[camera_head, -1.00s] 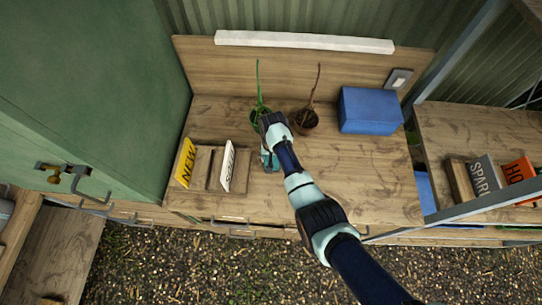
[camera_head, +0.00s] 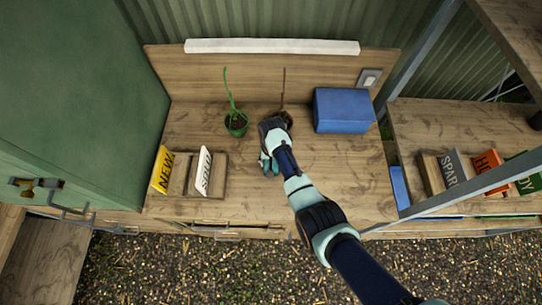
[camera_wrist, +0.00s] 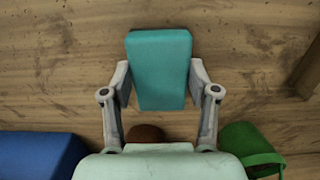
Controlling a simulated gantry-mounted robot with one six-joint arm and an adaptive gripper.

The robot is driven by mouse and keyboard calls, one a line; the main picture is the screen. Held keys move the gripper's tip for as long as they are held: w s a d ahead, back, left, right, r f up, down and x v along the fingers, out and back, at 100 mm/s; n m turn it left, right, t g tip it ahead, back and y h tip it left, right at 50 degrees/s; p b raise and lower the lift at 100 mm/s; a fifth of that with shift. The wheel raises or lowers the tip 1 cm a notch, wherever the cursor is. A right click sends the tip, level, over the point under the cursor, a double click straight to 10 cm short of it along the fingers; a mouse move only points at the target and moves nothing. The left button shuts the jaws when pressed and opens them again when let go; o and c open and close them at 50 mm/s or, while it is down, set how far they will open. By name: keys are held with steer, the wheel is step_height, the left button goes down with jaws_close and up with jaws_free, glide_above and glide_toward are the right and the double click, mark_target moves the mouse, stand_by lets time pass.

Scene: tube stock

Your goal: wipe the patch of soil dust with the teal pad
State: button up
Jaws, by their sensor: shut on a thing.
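The teal pad (camera_wrist: 160,70) is held between the two fingers of my gripper (camera_wrist: 160,88) in the wrist view. In the head view my gripper (camera_head: 268,165) is low over the wooden bench, right of the white sign and in front of the plant pots. Dark smudges of soil dust (camera_wrist: 262,38) mark the wood on both sides of the pad in the wrist view; the wood under the pad is hidden. I cannot tell whether the pad touches the bench.
A green pot with a seedling (camera_head: 236,122) and a brown pot (camera_head: 287,117), partly covered by my arm, stand behind. A blue box (camera_head: 342,110) is at the back right. Yellow (camera_head: 162,170) and white (camera_head: 203,171) signs stand left. The front right bench is clear.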

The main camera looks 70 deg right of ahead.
steer(key=r, duration=0.1)
steer(key=r+p, duration=0.1)
steer(key=r, duration=0.1)
steer(key=shift+w+a+r, duration=0.1)
steer(key=shift+w+r, duration=0.1)
steer(key=shift+w, duration=0.15)
step_height(320, 180, up, 5)
steer(key=p, duration=0.5)
steer(key=shift+f, duration=0.1)
